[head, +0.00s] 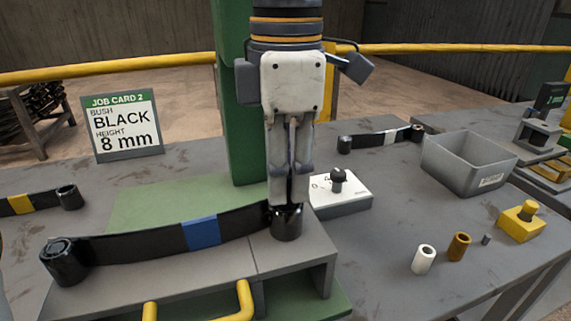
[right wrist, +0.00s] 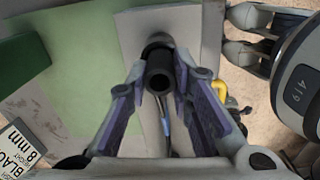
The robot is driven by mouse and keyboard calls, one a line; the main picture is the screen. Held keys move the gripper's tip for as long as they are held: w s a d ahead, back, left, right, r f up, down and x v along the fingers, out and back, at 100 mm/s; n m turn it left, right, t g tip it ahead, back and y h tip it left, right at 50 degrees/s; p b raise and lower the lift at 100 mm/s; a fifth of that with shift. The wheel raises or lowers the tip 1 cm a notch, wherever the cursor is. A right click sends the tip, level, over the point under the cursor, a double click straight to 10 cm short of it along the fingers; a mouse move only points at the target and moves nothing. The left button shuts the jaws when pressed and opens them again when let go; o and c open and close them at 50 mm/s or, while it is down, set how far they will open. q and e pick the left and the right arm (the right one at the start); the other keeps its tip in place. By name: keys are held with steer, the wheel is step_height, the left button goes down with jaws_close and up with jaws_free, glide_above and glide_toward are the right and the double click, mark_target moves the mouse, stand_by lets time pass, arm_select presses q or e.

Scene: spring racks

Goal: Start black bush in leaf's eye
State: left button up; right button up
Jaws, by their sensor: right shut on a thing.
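The leaf is a long black spring strip with a blue band (head: 201,234), lying on a grey stand with a rolled eye at each end. My right gripper (head: 290,190) points straight down over its right eye (head: 287,226). It is shut on the black bush (right wrist: 159,80), a dark hollow tube seen end-on between the fingertips in the right wrist view. The bush is upright and its lower end meets the top of the eye. The fingers hide the contact, so I cannot tell whether it has entered.
A job card (head: 122,124) reads bush black, height 8 mm. A white bush (head: 423,259), a brown bush (head: 459,246) and a small grey piece (head: 486,240) stand at the right. A grey bin (head: 469,161) and a white box with a knob (head: 341,195) stand behind them. A green post rises behind my gripper.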

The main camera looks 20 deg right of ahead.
steer(key=shift+f, duration=0.35)
steer(key=o, duration=0.9)
steer(key=shift+o, duration=0.3)
steer(key=o, duration=0.4)
steer(key=shift+o, duration=0.2)
steer(key=shift+r, duration=0.1)
step_height(320, 180, up, 7)
